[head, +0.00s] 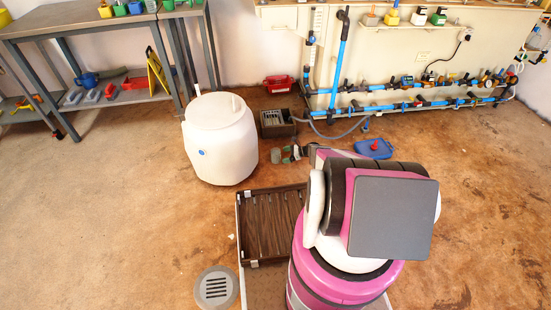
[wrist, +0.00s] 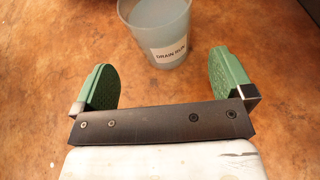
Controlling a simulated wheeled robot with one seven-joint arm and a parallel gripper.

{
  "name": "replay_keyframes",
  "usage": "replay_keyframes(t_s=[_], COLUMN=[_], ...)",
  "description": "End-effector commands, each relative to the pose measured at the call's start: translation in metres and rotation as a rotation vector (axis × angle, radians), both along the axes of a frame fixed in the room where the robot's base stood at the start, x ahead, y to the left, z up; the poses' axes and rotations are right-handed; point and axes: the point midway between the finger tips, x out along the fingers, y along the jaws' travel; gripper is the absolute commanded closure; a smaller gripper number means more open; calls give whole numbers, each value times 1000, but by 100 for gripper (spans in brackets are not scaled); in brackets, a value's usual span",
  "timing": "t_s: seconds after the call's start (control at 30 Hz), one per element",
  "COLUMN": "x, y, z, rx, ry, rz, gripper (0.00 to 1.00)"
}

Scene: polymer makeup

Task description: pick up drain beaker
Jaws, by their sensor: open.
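The drain beaker (wrist: 155,22) is a translucent, pale grey-blue cup with a white label that starts with "DRAIN". In the wrist view it stands upright on the brown floor at the top centre, its top cut off by the picture edge. My gripper (wrist: 163,62) is open and empty, with green pads on both fingers. The beaker is just beyond the fingertips, roughly centred between them, with no visible contact. In the head view the beaker (head: 275,156) is a small greyish shape on the floor just left of my gripper (head: 291,154).
A large white drum (head: 220,140) stands left of the beaker. A dark crate-like box (head: 277,123) with a hose is behind it, and a blue flat container (head: 374,149) lies to the right. A brown slatted tray (head: 270,225) is in front. Open floor lies at left.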

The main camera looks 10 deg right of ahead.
Motion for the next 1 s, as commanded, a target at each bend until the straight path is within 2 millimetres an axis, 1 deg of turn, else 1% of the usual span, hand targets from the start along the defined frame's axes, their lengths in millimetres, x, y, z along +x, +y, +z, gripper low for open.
replay_keyframes(t_s=[0.17, 0.43, 0.53, 0.7, 0.77, 0.8, 0.9, 1.0], x=[4, 13, 14, 13, 13, 13, 13, 13], y=[11, 43, 47, 47, 47, 47, 46, 46], z=[-4, -18, -19, -19, -19, -19, -18, -18], rx=[0, 0, 1, 1, 1, 0, 0, 1], ry=[-1, 1, 0, 0, 0, 0, 0, 0], rz=[1, 2, 1, 1, 1, 1, 1, 1], gripper=[1, 1, 1, 1, 20, 34, 62, 62])
